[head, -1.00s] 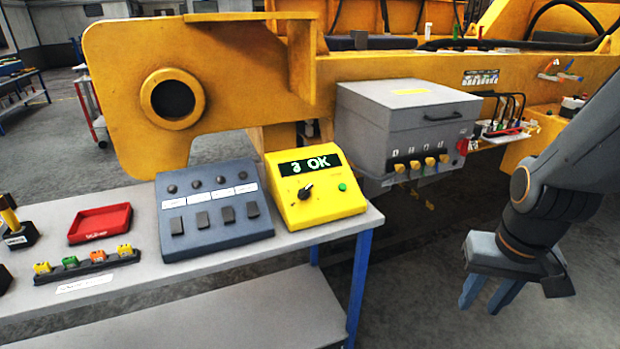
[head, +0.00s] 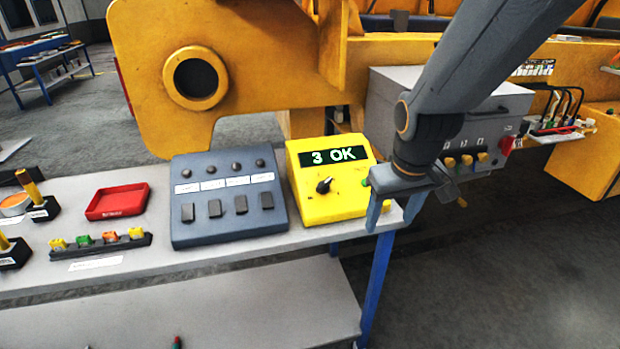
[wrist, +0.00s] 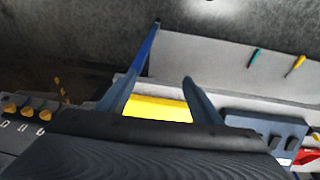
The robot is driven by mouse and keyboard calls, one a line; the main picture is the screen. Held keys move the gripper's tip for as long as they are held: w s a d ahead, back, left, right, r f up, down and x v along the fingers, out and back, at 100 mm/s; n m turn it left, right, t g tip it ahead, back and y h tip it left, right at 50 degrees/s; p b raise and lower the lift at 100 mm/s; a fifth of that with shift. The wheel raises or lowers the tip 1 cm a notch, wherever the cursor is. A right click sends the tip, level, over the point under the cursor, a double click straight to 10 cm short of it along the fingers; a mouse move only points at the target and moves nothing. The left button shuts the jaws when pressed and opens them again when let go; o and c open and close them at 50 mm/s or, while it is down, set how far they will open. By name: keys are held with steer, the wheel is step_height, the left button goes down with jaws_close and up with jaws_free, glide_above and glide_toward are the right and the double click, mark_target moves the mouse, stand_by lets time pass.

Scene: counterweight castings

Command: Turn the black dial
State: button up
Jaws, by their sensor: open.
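The black dial (head: 324,186) sits on the sloped face of a yellow box (head: 338,208) at the right end of the table. The box's screen (head: 334,155) reads "3 OK". The dial's pointer is tilted toward the upper right. My gripper (head: 388,222) is open and empty, fingers pointing down, just right of the box at the table's right edge. In the wrist view a part of the yellow box (wrist: 158,108) shows between my fingers (wrist: 160,85); the dial cannot be seen there.
A grey panel with switches (head: 228,205) stands directly left of the yellow box. A red tray (head: 117,201) and a black rack of coloured pieces (head: 100,246) lie further left. A grey cabinet (head: 385,95) and a yellow machine frame (head: 150,60) stand behind.

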mark_target(324, 182)
steer(key=w+a+r+n+t+y, duration=0.1)
steer(key=w+a+r+n, duration=0.2)
steer(key=w+a, duration=0.3)
steer(key=w+a+r+n+t, duration=0.1)
steer(key=w+a+r+n, duration=0.2)
steer(key=w+a, duration=0.25)
steer(key=shift+a+p+x, duration=0.2)
steer(key=shift+x, duration=1.15)
steer(key=shift+a+p+x, duration=0.2)
steer(key=shift+x, duration=1.1)
steer(key=shift+a+p+x, duration=0.2)
steer(key=shift+x, duration=1.15)
steer(key=c, duration=1.1)
